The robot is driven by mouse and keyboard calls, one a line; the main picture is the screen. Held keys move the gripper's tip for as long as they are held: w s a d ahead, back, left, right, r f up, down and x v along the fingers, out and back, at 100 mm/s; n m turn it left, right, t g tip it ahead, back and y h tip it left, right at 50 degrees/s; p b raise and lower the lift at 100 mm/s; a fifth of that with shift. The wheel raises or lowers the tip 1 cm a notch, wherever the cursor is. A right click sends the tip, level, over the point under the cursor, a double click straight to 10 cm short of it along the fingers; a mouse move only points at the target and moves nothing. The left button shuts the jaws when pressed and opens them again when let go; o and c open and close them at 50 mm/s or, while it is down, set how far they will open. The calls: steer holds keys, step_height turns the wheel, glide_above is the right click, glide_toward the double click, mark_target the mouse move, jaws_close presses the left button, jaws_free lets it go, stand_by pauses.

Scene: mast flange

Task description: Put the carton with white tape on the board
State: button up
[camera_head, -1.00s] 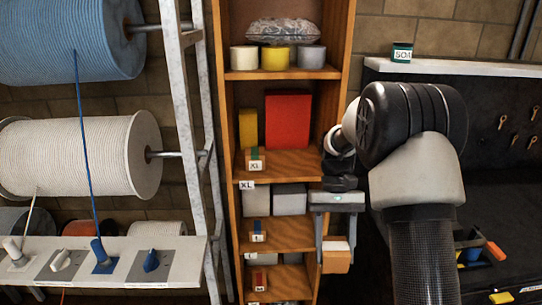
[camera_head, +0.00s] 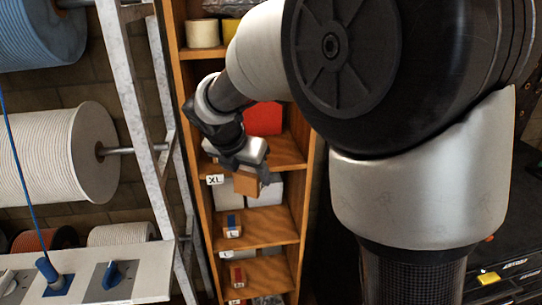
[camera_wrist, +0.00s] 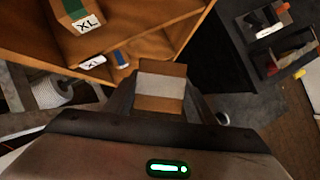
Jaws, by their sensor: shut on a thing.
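A small brown carton (camera_head: 246,183) hangs in my gripper (camera_head: 252,172) in front of the wooden shelf unit. In the wrist view this carton (camera_wrist: 161,84) shows a broad pale whitish band across its brown face, between my gripper's two fingers (camera_wrist: 160,100). My gripper is shut on it. The carton is clear of the shelf boards in the wrist view. I cannot tell which surface is the task's board.
The shelf unit (camera_head: 202,262) holds a carton with blue tape (camera_head: 231,226), one with red tape (camera_head: 237,275) and a red box (camera_head: 263,118). A green-taped carton (camera_wrist: 74,12) shows in the wrist view. A metal rack with rope spools (camera_head: 62,155) stands left.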

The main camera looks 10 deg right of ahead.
steer(key=shift+w+a+r+n+y, duration=0.1)
steer(key=shift+a+r+n+y, duration=0.4)
steer(key=shift+n, duration=0.4)
steer(key=shift+w+a+t, duration=0.1)
steer(key=shift+w+t, duration=0.05)
steer(key=shift+t, duration=0.15)
steer(key=shift+n, duration=0.3)
steer(key=w+d+p, duration=0.1)
steer(key=w+d, duration=0.1)
steer(key=w, duration=0.3)
steer(key=w+d+p, duration=0.1)
steer(key=w+d, duration=0.1)
steer(key=w, duration=0.4)
steer(key=w+d+p, duration=0.1)
steer(key=w+d, duration=0.1)
steer(key=w, duration=0.3)
steer(key=shift+w+d+r, duration=0.1)
steer(key=shift+w+d, duration=0.1)
steer(key=shift+d, duration=0.15)
steer(key=shift+f, duration=1.75)
steer(key=shift+f, duration=0.1)
steer(key=o, duration=1.4)
steer(key=shift+f, duration=0.1)
steer(key=shift+c, duration=0.2)
